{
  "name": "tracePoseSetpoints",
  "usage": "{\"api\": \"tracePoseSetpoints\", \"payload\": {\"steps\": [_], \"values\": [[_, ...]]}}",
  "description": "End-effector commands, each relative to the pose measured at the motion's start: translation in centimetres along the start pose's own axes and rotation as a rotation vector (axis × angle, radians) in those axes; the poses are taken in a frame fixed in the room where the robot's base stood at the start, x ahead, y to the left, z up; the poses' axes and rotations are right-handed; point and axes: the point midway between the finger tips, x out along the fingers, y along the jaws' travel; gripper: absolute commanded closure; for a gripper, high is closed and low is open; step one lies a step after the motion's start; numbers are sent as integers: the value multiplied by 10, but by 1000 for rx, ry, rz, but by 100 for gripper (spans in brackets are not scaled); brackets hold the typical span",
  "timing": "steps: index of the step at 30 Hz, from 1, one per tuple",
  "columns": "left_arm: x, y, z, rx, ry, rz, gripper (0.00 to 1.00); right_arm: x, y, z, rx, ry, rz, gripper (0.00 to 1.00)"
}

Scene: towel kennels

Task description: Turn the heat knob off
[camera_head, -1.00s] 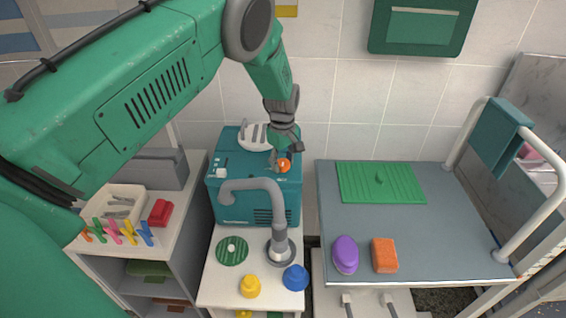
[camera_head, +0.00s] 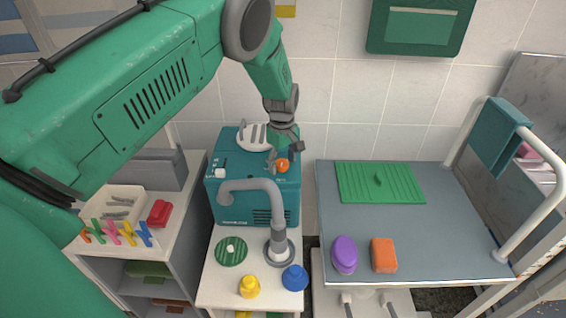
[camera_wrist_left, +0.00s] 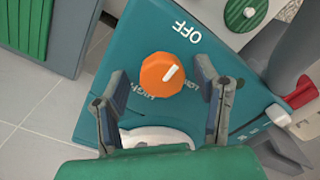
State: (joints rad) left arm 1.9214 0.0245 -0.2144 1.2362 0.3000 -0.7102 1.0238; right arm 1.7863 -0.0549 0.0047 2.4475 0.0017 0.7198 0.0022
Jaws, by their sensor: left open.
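The heat knob (camera_wrist_left: 164,74) is orange with a white pointer line, on the sloped panel of a teal dryer unit (camera_head: 228,205). In the left wrist view the word OFF is printed on the panel beyond the knob, and other lettering beside it is partly hidden. The pointer angles up and right, not quite straight at OFF. My left gripper (camera_wrist_left: 163,100) is open, with one finger on each side of the knob and a visible gap to each. In the head view the knob (camera_head: 283,165) shows just below the left gripper (camera_head: 285,157). My right gripper is out of view.
A grey curved nozzle (camera_head: 265,190) stands in front of the dryer unit. A white cradle (camera_head: 253,137) sits on top. A grey table (camera_head: 440,240) is to the right.

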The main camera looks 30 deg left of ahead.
Motion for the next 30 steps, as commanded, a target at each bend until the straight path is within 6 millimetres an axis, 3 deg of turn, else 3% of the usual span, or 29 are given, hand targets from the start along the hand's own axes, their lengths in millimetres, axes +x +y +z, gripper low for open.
{"api": "tracePoseSetpoints", "payload": {"steps": [5, 12, 18, 30], "values": [[-23, 1, 0, 1, 1, 2, 44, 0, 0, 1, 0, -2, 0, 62], [-75, 2, -1, 1, 2, 2, 44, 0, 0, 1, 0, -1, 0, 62], [-105, 2, 0, 0, 0, 0, 44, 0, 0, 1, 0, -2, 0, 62], [-117, 2, 0, 0, 0, -1, 44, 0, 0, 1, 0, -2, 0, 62]]}}
